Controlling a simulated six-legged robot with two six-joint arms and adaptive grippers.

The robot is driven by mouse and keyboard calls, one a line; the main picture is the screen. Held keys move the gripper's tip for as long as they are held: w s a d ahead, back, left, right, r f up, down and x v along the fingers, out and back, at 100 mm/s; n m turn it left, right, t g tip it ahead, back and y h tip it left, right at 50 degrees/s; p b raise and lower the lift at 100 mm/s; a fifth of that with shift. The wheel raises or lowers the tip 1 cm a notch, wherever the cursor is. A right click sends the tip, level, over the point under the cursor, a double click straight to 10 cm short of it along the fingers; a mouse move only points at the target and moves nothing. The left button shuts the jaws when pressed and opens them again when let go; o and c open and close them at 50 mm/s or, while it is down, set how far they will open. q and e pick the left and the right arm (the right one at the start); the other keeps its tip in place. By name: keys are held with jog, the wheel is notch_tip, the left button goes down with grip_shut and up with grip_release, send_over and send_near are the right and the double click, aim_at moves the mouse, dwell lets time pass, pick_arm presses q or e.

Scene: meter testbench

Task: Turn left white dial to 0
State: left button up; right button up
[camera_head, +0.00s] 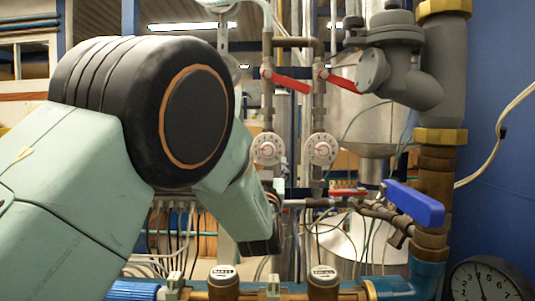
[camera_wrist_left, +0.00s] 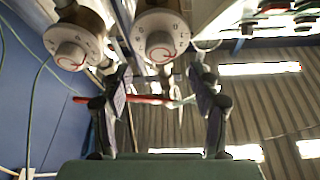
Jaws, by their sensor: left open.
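The left white dial (camera_head: 268,149) is a round knob with a red mark and small numerals on its rim. The right white dial (camera_head: 321,149) looks alike and sits beside it on its own pipe. I cannot read their settings. In the left wrist view, which looks upside down, the left dial (camera_wrist_left: 160,35) is at the top middle and the right dial (camera_wrist_left: 72,45) at the upper left. My left gripper (camera_wrist_left: 160,78) is open and empty, its fingers apart on either side below the left dial in the picture. In the head view my arm hides most of it.
Red valve levers (camera_head: 291,82) (camera_head: 343,82) sit above the dials. A blue lever (camera_head: 414,203) and thick grey pipe (camera_head: 446,70) stand at the right. A round gauge (camera_head: 487,281) is at the lower right. Brass-capped meters (camera_head: 322,280) line the front. Cables hang around the pipes.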

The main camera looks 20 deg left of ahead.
aim_at(267, 153)
pick_arm(q)
jog(key=x, duration=0.4)
jog(key=shift+w+a+f, duration=0.15)
jog(key=shift+w+a, duration=0.1)
jog(key=shift+w, duration=0.1)
jog(key=shift+w+a, duration=0.1)
jog(key=shift+w+d+r, duration=0.3)
jog(key=shift+r, duration=0.05)
jog(key=shift+w+a+f, duration=0.1)
jog(key=shift+a, duration=0.1)
jog(key=c, duration=0.3)
jog(key=shift+d, duration=0.15)
jog(key=c, duration=0.9)
